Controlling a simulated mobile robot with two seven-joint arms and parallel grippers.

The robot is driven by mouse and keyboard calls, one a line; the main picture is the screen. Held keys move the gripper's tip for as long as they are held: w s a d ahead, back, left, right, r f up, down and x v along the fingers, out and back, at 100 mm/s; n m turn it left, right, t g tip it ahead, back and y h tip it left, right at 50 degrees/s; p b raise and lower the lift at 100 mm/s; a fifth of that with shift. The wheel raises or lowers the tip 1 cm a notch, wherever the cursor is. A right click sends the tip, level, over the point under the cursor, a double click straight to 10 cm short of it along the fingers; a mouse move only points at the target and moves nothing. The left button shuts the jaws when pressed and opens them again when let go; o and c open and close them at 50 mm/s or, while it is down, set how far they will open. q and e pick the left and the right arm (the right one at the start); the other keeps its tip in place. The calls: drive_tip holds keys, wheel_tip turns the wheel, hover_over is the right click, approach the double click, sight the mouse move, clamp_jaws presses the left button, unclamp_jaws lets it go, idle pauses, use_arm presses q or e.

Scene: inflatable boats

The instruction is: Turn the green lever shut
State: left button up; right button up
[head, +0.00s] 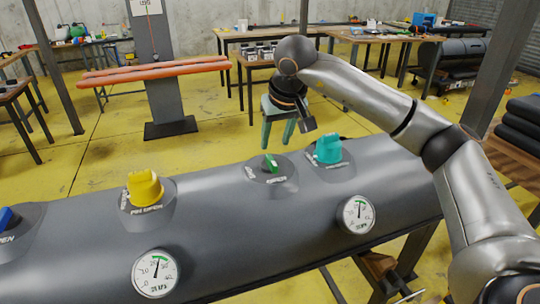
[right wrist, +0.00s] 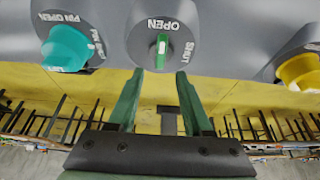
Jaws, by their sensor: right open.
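The green lever (head: 270,163) sits on a round grey valve base on top of the grey boat tube (head: 225,225). In the right wrist view the lever (right wrist: 162,50) has a white stripe and lines up with the word OPEN; the word SHUT is to its right. My right gripper (head: 278,146) has green fingers and is above and just behind the lever in the head view. In the right wrist view my right gripper (right wrist: 158,74) is open and empty, its fingertips below the lever on either side of its line, apart from it. My left gripper is out of view.
A teal knob (head: 328,149) stands close to the right of the lever, and a yellow knob (head: 145,187) to the left. A blue knob (head: 6,217) is at the far left. Two gauges, left (head: 155,272) and right (head: 356,215), are on the tube's near side.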

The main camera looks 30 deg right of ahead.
sight(271, 158)
drive_tip(key=x, duration=0.7)
drive_tip(key=shift+w, duration=0.1)
clamp_jaws()
idle(0.4)
